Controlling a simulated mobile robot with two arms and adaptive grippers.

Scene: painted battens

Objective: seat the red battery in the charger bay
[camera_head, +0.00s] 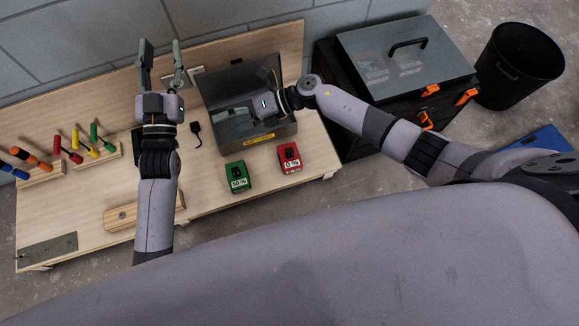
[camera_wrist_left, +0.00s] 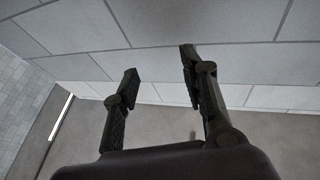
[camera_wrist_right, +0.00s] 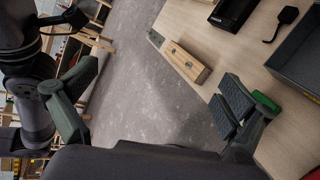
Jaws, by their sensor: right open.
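The red battery (camera_head: 289,158), labelled 0 %, stands on the workbench in front of the open grey case. Only a red sliver of it shows at the lower right corner of the right wrist view (camera_wrist_right: 314,173). A black device that looks like the charger (camera_wrist_right: 236,10) is cut off at the top of the right wrist view; in the head view my left forearm mostly hides it. My left gripper (camera_head: 162,52) is open and empty, raised toward the wall. My right gripper (camera_head: 244,95) is open and empty above the grey case, behind the red battery.
A green battery (camera_head: 237,177), labelled 90 %, stands left of the red one. The open grey case (camera_head: 275,131) is behind both. A black plug (camera_head: 195,128), a wooden block (camera_head: 120,215) and tool racks (camera_head: 97,153) lie left. A dark toolbox (camera_head: 405,65) stands right of the bench.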

